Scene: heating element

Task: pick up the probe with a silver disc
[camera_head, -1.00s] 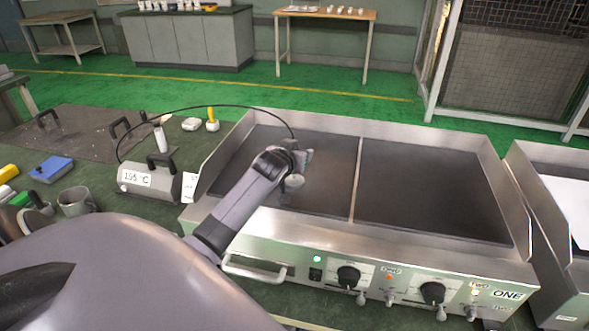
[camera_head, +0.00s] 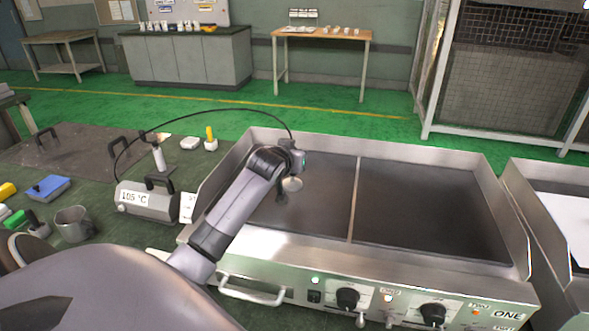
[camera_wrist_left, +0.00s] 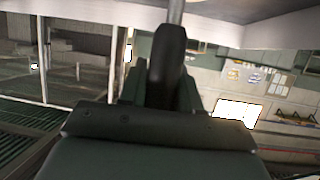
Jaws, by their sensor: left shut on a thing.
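My left gripper (camera_head: 297,160) is over the left part of the griddle, shut on the probe. The probe's round silver disc (camera_head: 291,184) hangs below the fingers, apart from the dark plate, with a dark shadow beneath it. In the left wrist view the probe's dark handle (camera_wrist_left: 168,65) sits between the fingers, with a silver rod beyond it. A thin black cable (camera_head: 215,111) arcs from near the grey meter box (camera_head: 150,202) to the gripper. The meter's label seems to read 105 °C. My right gripper is not in view.
The two-part griddle (camera_head: 430,205) has raised steel walls and front knobs. A second appliance (camera_head: 560,215) stands right of it. A metal mug (camera_head: 73,224), a blue block (camera_head: 48,187) and a yellow-handled item (camera_head: 210,140) are on the green table at left.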

